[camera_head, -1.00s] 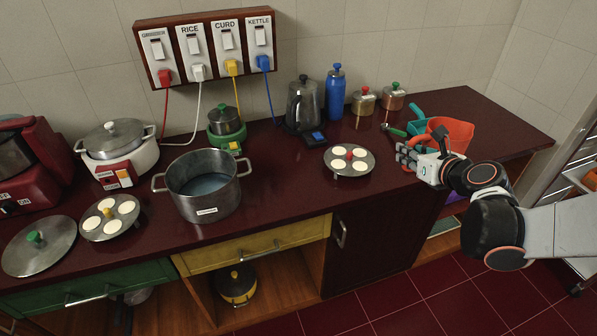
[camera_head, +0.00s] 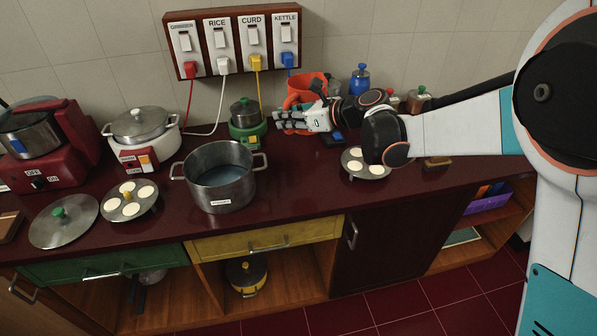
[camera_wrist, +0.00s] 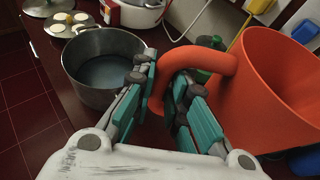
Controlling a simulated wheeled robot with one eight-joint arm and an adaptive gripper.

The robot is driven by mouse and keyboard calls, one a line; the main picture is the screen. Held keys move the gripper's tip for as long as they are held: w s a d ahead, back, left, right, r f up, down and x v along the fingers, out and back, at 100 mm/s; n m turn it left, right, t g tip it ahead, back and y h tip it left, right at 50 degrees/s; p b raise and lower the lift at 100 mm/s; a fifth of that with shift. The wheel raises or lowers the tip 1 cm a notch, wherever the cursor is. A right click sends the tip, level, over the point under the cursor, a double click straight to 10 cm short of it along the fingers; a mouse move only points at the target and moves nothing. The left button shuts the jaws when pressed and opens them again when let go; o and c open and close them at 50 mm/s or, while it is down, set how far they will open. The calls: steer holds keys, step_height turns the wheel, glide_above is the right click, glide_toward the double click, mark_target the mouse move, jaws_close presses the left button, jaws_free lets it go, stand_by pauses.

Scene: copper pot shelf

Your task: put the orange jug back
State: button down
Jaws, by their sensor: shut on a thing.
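The orange jug (camera_head: 304,88) is up near the back of the counter, below the switch panel, in the head view. It also fills the right of the wrist view (camera_wrist: 262,85), with its handle (camera_wrist: 200,58) toward the fingers. My gripper (camera_head: 290,121) is shut on the jug's handle; in the wrist view its teal-padded fingers (camera_wrist: 165,105) are on both sides of the handle. The jug looks upright or slightly tilted. The head view does not clearly show whether its base touches the counter. The gripper and forearm hide part of the jug's lower side.
A large steel pot (camera_head: 220,176) stands left of the gripper. A small green cooker (camera_head: 246,123) is close by on the left. A blue bottle (camera_head: 359,80) stands behind my arm. An idli plate (camera_head: 357,163) lies below the arm. The front middle counter is clear.

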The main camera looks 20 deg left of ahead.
step_height(320, 180, down, 19)
steer(key=b, duration=0.5)
steer(key=shift+r+b, duration=0.15)
steer(key=shift+b, duration=0.2)
steer(key=shift+f, duration=0.2)
steer(key=c, duration=1.6)
jaws_free()
steer(key=shift+r, duration=0.1)
steer(key=shift+r, duration=0.15)
steer(key=p+v, duration=0.3)
steer(key=v, duration=0.9)
